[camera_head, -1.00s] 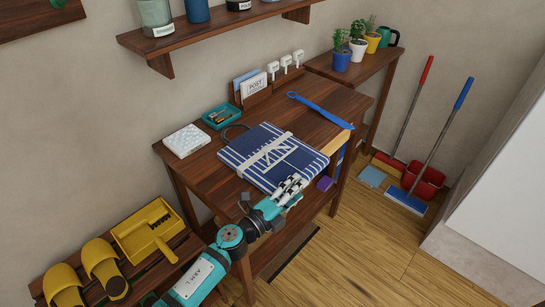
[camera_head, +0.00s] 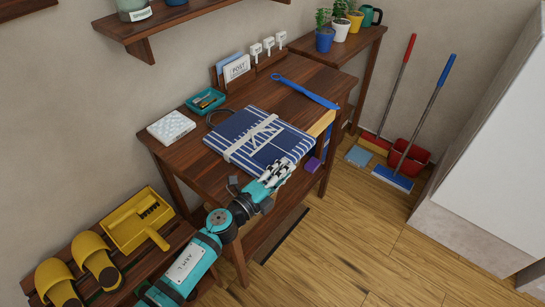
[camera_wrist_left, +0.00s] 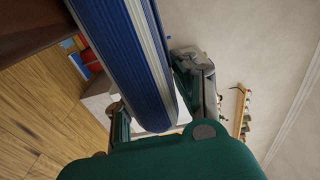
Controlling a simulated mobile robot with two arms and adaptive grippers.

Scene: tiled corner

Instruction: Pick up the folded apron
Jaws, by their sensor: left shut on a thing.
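The folded apron (camera_head: 239,133) is a flat navy bundle with white stripes and a pale band around it. It appears to lie on the dark wooden table (camera_head: 285,98), its front edge near the table's front edge. My left gripper (camera_head: 276,174) is at the apron's front right edge, shut on it. In the left wrist view the apron's layered blue and white edge (camera_wrist_left: 125,50) runs between the two fingers of the gripper (camera_wrist_left: 160,90). The fingers hide part of that edge. My right gripper is not in view.
On the table are a white patterned block (camera_head: 171,127), a teal tray (camera_head: 205,101), a letter holder (camera_head: 237,69) and a blue strap-like item (camera_head: 305,91). A yellow dustpan (camera_head: 138,220) and slippers stand on a bench at lower left.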

